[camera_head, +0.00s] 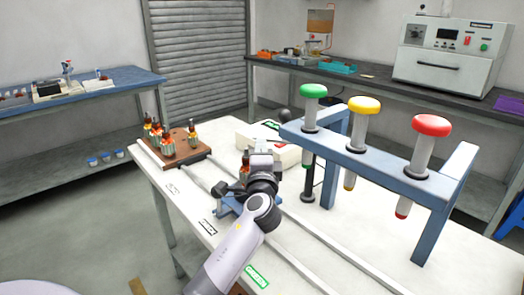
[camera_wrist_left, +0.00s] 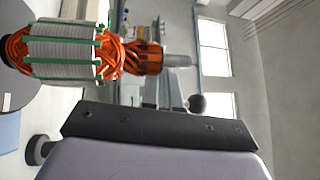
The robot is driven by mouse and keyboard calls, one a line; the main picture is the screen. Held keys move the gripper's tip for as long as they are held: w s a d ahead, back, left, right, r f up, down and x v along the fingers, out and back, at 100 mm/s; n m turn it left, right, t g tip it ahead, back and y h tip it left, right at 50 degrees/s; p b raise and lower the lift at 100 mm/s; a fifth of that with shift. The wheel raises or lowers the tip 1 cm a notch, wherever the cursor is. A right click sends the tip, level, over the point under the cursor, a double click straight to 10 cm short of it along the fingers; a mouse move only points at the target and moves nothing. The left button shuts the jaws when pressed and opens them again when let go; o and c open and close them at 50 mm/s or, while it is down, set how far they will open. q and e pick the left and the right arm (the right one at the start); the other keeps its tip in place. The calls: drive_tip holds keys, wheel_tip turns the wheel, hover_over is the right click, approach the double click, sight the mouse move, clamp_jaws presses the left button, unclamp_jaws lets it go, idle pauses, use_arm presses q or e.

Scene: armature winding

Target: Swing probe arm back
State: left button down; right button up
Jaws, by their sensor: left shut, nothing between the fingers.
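My left gripper (camera_head: 262,160) is over the middle of the white bench, seen mostly from behind. It is shut with nothing between its fingers. In the left wrist view an armature (camera_wrist_left: 75,50) with orange copper windings and green strips lies across the upper left, close to the camera. A dark ball (camera_head: 283,115) shows behind the gripper; a dark ball (camera_wrist_left: 197,103) also shows in the wrist view. I cannot clearly make out the probe arm. My right gripper is out of view.
A wooden board (camera_head: 180,150) with several armatures stands at the bench's far left. A blue frame (camera_head: 375,168) with green, yellow and red knobbed plungers rises right of my gripper. A pale box (camera_head: 285,155) sits behind it. The front right bench is clear.

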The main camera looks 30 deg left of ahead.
use_arm(q)
drive_tip(key=v, duration=0.7)
drive_tip(key=shift+b, duration=0.4)
